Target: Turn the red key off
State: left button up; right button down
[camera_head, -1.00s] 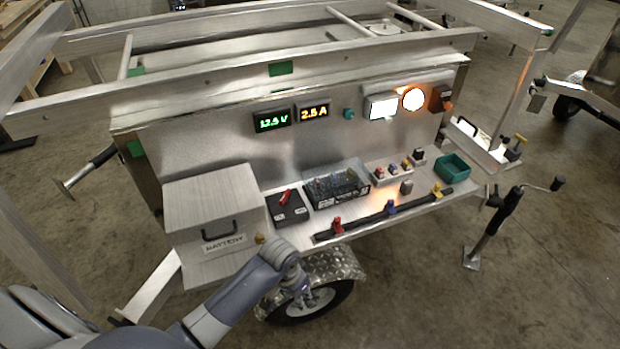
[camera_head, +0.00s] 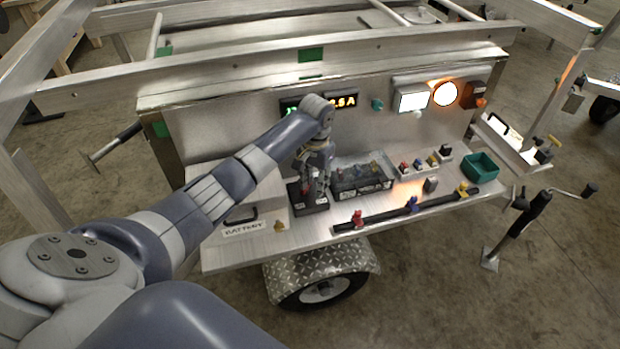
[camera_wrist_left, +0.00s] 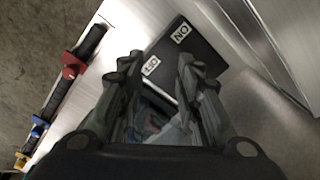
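The black switch box (camera_head: 296,200) sits on the trailer's shelf, right of the battery box. My left gripper (camera_head: 315,190) points down over it. In the left wrist view, the box (camera_wrist_left: 198,48) shows its white ON and OFF labels beyond my fingertips (camera_wrist_left: 160,62). The fingers stand apart, with part of the box visible between them. The red key is hidden behind my gripper in both current views, so I cannot tell its position or whether a finger touches it. My right gripper is not in view.
The battery box (camera_head: 240,205) stands left of the switch. A clear-covered fuse box (camera_head: 360,180) sits close on the right. A black bar (camera_head: 385,211) with coloured clamps runs along the front edge. The metal panel rises behind with displays and lit lamps (camera_head: 445,94).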

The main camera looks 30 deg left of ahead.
pick_arm(q)
jog(key=w+a+r+n, duration=0.1)
jog(key=w+a+r, duration=0.25)
jog(key=r, duration=0.25)
jog(key=f, duration=1)
jog(key=shift+s+a+f, duration=0.15)
jog(key=shift+a+f, duration=0.2)
jog(key=shift+a, duration=0.05)
grip_shut()
